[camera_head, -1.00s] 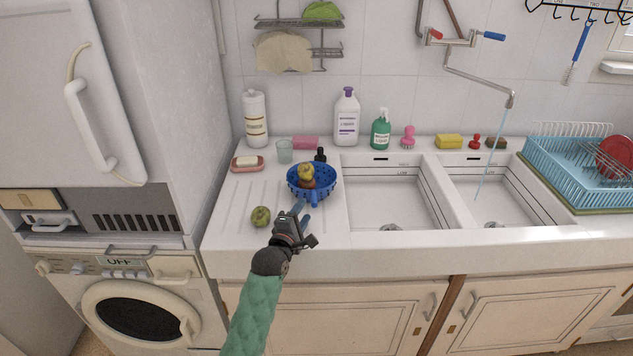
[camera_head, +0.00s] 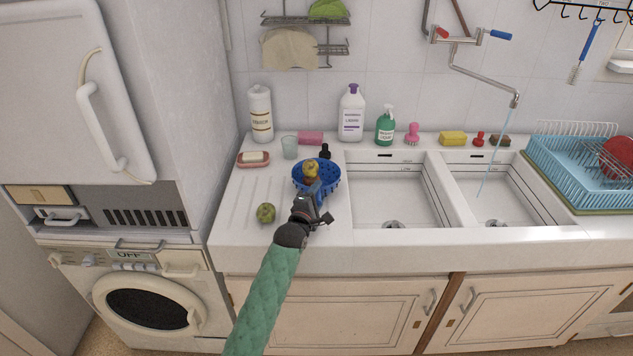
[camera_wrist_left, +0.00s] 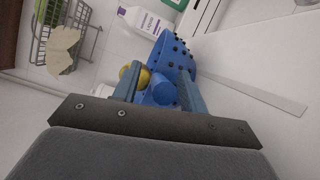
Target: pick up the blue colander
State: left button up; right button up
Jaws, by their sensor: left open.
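The blue colander (camera_head: 331,182) stands on the left drainboard of the sink, with a yellowish fruit (camera_head: 310,170) in it. In the left wrist view the colander (camera_wrist_left: 172,52) looks tilted, with its dark-dotted wall and blue handle (camera_wrist_left: 160,93) showing. My left gripper (camera_head: 314,191) is at the colander's near side and hides part of it. Its jaws (camera_wrist_left: 157,88) are open, one finger on each side of the handle. I cannot tell whether either finger touches it. My right gripper is in neither view.
A green fruit (camera_head: 266,212) lies left of my gripper. A dark small bottle (camera_head: 325,151), a glass (camera_head: 289,147) and a soap dish (camera_head: 253,159) stand behind. The sink basins (camera_head: 395,195) are to the right, with water running from the tap (camera_head: 484,80).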

pick_arm(q)
jog(key=shift+w+d, duration=0.1)
jog(key=shift+w, duration=0.15)
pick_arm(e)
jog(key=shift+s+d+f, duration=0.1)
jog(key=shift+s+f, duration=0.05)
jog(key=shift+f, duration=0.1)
pick_arm(q)
grip_shut()
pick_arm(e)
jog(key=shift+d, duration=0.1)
pick_arm(q)
jog(key=shift+r, duration=0.1)
